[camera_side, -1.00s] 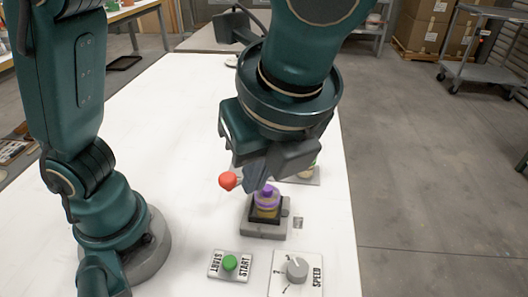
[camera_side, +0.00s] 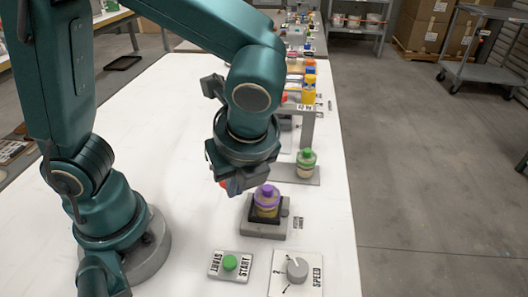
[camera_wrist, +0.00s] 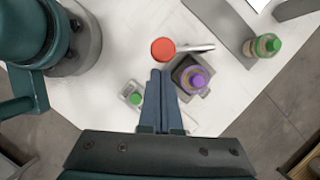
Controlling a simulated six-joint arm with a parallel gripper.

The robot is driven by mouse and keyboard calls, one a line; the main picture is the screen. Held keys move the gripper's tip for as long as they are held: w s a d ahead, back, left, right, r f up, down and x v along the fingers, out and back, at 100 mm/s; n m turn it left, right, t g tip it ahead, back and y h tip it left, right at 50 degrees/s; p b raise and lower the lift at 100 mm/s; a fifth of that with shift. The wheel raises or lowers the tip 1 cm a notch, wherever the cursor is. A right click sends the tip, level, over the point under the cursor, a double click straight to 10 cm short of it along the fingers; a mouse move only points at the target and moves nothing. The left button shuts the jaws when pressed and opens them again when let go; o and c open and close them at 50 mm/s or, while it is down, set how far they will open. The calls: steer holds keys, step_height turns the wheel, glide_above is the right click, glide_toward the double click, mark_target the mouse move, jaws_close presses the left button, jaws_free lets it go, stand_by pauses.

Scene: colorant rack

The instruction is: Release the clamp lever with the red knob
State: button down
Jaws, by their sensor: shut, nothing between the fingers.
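The clamp lever's red knob (camera_wrist: 163,49) shows in the wrist view, with a light metal rod (camera_wrist: 193,49) running right from it. In the side view only a sliver of the knob (camera_side: 223,184) shows past my gripper. A purple-capped bottle (camera_side: 266,201) stands upright in the dark holder of the grey clamp base (camera_side: 262,231); the bottle also shows in the wrist view (camera_wrist: 196,79). My gripper (camera_wrist: 157,72) is shut and empty. In the wrist view its fingertips lie just below the knob; I cannot tell whether they touch it.
A green START button (camera_side: 230,263) and a SPEED dial (camera_side: 297,268) sit at the table's front. A green-capped bottle (camera_side: 306,164) stands behind the clamp. A rack with several bottles (camera_side: 308,108) is farther back. The white table's left-middle is clear.

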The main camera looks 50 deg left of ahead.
steer(key=shift+s+a+m+t, duration=0.2)
steer(key=shift+a+m+t, duration=0.1)
steer(key=shift+a+m, duration=0.35)
stand_by(0.4)
steer(key=shift+s+a+m+t+h, duration=0.15)
steer(key=shift+a+m+t, duration=0.1)
steer(key=shift+a+m, duration=0.8)
steer(key=shift+a+m+t+h, duration=0.2)
steer(key=shift+a+m, duration=0.3)
steer(key=shift+a, duration=1.15)
